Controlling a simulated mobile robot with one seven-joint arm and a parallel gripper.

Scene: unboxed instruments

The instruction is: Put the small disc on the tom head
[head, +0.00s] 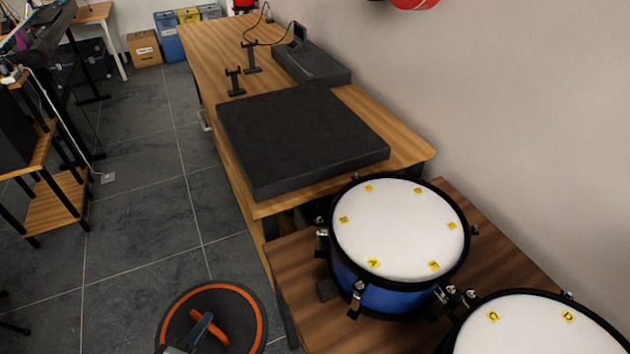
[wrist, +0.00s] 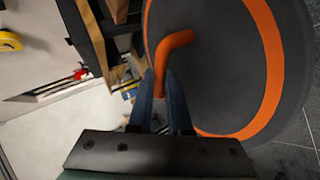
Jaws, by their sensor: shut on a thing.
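A dark grey disc with an orange ring (head: 249,315) is in the lower left of the head view, above the floor. It fills the right of the wrist view (wrist: 220,60). My gripper (head: 206,323) is shut on the disc's orange bent handle; its fingertips (wrist: 165,78) pinch the handle's lower end in the wrist view. A blue drum with a white head (head: 400,228) stands on the wooden stand, right of the disc and apart from it. Several yellow letter tags mark the head's edge. A second white drum head (head: 540,328) is cut off at the lower right.
A wooden desk (head: 215,55) runs back from the drums and bears a thick black slab (head: 300,140), small black stands and a dark device (head: 312,66). A wall (head: 500,100) borders the right. Grey tiled floor (head: 140,220) is open at left. Black shelving is at far left.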

